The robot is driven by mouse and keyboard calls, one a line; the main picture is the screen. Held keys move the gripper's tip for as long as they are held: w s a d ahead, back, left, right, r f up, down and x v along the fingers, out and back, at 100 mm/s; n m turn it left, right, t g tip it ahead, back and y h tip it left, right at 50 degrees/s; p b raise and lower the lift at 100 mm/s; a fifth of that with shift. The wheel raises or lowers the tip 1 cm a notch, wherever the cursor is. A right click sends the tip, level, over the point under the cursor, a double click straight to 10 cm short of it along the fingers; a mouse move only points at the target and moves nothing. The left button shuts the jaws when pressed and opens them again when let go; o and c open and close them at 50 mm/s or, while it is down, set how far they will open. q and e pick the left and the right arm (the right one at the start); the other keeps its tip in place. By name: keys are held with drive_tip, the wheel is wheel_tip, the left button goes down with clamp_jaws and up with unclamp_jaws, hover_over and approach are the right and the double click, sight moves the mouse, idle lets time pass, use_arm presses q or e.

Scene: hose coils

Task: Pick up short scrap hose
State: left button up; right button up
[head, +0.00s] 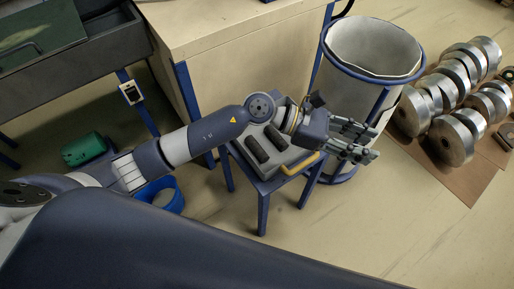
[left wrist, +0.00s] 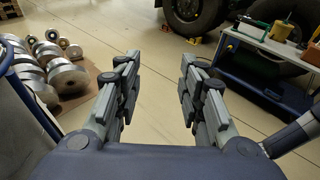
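My left gripper (head: 372,143) is open in the head view, in front of the liner bin and past the right edge of a small blue stool (head: 264,206). In the left wrist view the fingers (left wrist: 160,62) are wide apart with only bare floor between them. On the stool is a grey tray-like top with two short dark cylinders (head: 256,149) (head: 277,138) and a curved yellow piece (head: 303,165) at its edge. I cannot tell which of these is the scrap hose. My left forearm partly hides the stool top. My right gripper is not in view.
A bin (head: 372,47) with a white liner stands behind the gripper. Metal coils (head: 455,138) lie on brown sheets at right. A wooden-sided bench (head: 235,65) is behind my arm. A blue ring (head: 159,193) and a green cylinder (head: 84,149) are at left. Front-right floor is clear.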

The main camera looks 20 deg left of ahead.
use_arm(q)
drive_tip(key=a+f+m+g+y, duration=0.1)
drive_tip(key=a+f+m+y, duration=0.2)
drive_tip(key=f+m+y, duration=0.15)
drive_tip(key=m+y, duration=0.4)
drive_tip(key=y, duration=0.7)
approach(258, 147)
drive_tip(key=f, duration=0.4)
drive_tip(key=shift+a, duration=0.3)
drive_tip(key=f, duration=0.3)
drive_tip(key=f+p, duration=0.1)
drive_tip(key=shift+s+d+f, duration=0.1)
drive_tip(key=shift+d+f, duration=0.3)
drive_tip(key=shift+f, duration=0.45)
drive_tip(key=c, duration=0.8)
